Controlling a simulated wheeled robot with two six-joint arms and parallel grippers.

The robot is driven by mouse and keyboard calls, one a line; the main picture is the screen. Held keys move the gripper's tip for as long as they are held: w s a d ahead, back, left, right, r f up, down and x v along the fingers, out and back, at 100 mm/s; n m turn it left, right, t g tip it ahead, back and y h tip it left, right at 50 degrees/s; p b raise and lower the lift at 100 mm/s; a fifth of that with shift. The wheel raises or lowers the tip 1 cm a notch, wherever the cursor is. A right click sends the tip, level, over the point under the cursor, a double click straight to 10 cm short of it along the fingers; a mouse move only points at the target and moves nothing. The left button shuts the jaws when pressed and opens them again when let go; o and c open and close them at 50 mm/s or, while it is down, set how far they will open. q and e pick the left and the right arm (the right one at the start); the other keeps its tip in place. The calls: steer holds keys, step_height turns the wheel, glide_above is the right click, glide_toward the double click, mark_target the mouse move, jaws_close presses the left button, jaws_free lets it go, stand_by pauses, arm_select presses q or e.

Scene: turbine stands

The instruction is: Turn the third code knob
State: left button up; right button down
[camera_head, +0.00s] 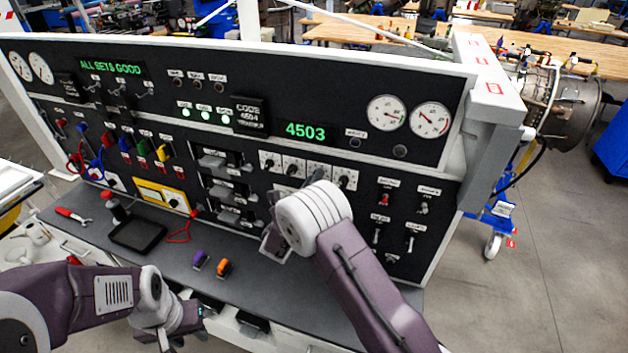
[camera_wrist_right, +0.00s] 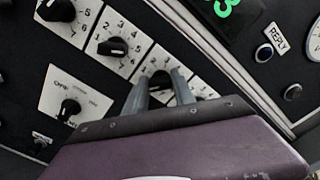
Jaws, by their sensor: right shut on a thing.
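A row of code knobs on white plates runs across the black panel, below the green display (camera_head: 305,131) reading 4503. The third code knob (camera_wrist_right: 160,78) is black and sits between the fingers of my right gripper (camera_wrist_right: 161,88), which is shut on it. In the head view my right wrist hides most of this gripper. The second code knob (camera_wrist_right: 112,46) is free to its left in the wrist view, and the fourth code knob (camera_head: 345,181) is free to the right. My left gripper (camera_head: 183,328) hangs low near the bench front; its jaws are unclear.
A code placard (camera_head: 249,115) appears to read 4504. Toggle switches (camera_head: 385,200) stand right of the knobs. A purple connector (camera_head: 200,259) and an orange connector (camera_head: 224,267) lie on the grey bench ledge. A black tray (camera_head: 138,236) is further left.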

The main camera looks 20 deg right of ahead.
steer(key=c, duration=1)
jaws_free()
steer(key=shift+a, duration=0.1)
steer(key=shift+c, duration=0.2)
steer(key=shift+a, duration=0.1)
steer(key=b+v, duration=0.3)
steer(key=v, duration=0.6)
